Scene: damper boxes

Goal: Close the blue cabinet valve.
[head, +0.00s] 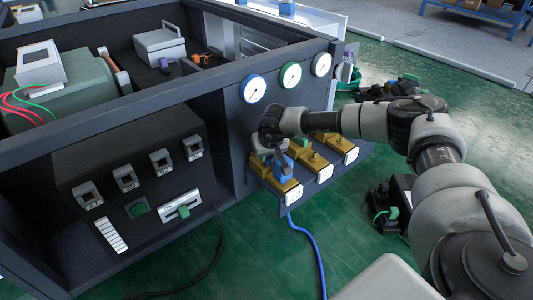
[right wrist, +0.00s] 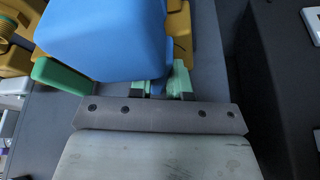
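The blue valve (head: 283,167) sits on the leftmost brass body on the ledge at the cabinet's front. Its blue handle (right wrist: 105,35) fills the upper left of the right wrist view. My right gripper (head: 271,142) is at this valve, partly covering it in the head view. In the right wrist view its two fingers (right wrist: 160,88) stand apart beside the handle, with some blue between them. Whether they press on it is hidden. A green valve handle (head: 304,142) is on the neighbouring body to the right. My left gripper is not in view.
Blue, green and white-rimmed gauges (head: 254,89) line the panel above the valves. A dark control box (head: 140,180) with switches stands at left. A blue hose (head: 312,240) runs down to the green floor. My right arm reaches in from the right.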

